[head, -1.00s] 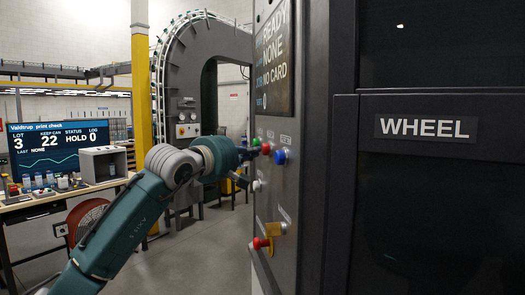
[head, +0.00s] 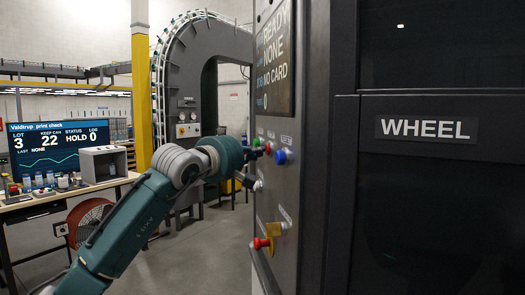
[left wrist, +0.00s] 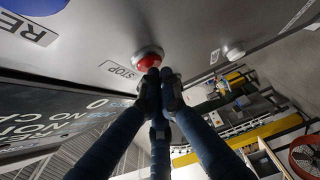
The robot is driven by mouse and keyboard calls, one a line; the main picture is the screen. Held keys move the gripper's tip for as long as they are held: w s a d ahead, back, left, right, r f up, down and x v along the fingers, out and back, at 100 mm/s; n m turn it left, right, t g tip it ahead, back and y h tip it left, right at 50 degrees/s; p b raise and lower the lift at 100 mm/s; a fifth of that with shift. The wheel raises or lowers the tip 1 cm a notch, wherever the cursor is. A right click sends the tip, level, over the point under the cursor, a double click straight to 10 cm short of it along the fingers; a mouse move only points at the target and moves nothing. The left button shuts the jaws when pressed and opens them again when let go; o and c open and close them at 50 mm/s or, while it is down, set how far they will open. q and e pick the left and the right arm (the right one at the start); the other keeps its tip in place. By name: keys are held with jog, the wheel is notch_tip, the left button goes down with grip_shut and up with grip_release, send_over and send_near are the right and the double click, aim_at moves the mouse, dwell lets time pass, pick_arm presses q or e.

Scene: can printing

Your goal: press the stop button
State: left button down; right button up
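The red stop button (left wrist: 148,58) sits on the grey machine panel, beside a label reading STOP (left wrist: 120,69). In the head view the red button (head: 268,149) shows small between a green button (head: 256,142) and a blue button (head: 281,157). My left gripper (left wrist: 160,78) has its dark fingers drawn together, with nothing between them. Its fingertips are at the red button and overlap its lower edge in the left wrist view; I cannot tell whether they touch. In the head view the left gripper (head: 253,153) is small and partly hidden by my wrist. My right gripper is not in view.
Lower on the panel is a red knob on a yellow base (head: 262,243). A display (head: 274,60) is above the buttons. The dark WHEEL cabinet (head: 430,190) fills the right. A bench (head: 60,200) with a screen (head: 57,148) and a red fan (head: 90,220) are at the left.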

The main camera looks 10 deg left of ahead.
pick_arm(q)
jog(key=shift+w+d, duration=0.1)
jog(key=shift+d, duration=0.2)
dwell(0.4)
jog(key=shift+s+a+b, duration=0.2)
jog(key=shift+s+a, duration=0.1)
jog(key=shift+a, duration=0.3)
jog(key=shift+s+a+b, duration=0.15)
jog(key=shift+s+a, duration=0.1)
jog(key=shift+a, duration=0.3)
jog(key=a, duration=0.1)
jog(key=s+a, duration=0.1)
jog(key=a, duration=0.1)
jog(key=s+a+b, duration=0.1)
jog(key=shift+a, duration=0.3)
jog(key=shift+s+f, duration=0.1)
